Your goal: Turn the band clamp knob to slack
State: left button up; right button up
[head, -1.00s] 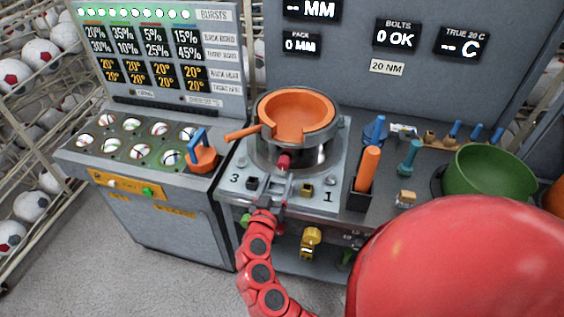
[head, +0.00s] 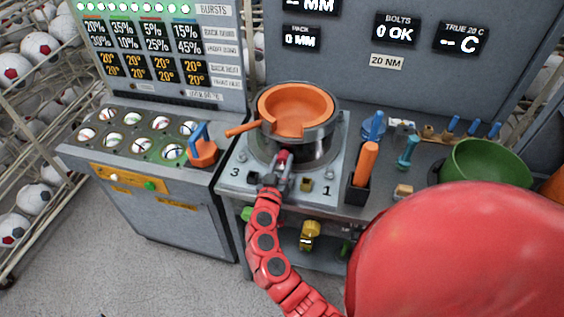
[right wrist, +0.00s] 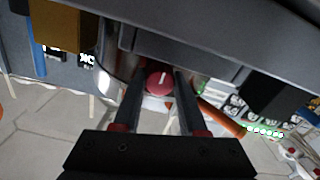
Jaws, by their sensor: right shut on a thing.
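The red band clamp knob (head: 283,156) sits at the front of the steel band (head: 312,151) around the orange bowl (head: 294,101). In the right wrist view the round knob (right wrist: 158,82) has a white pointer line, standing close to upright and slightly tilted. My right gripper (head: 280,167) reaches it from the front. Its two dark fingers (right wrist: 158,92) lie on either side of the knob and are shut on it. The fingers and wrist hide part of the knob's base in the head view. My left gripper is not in view.
An orange handle (head: 243,129) sticks out left of the bowl. A small black block (head: 252,177) and a brass one (head: 306,185) flank the gripper. An orange-handled tool (head: 367,161) stands in a black holder to the right, with a green bowl (head: 487,168) beyond.

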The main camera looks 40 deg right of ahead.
grip_shut()
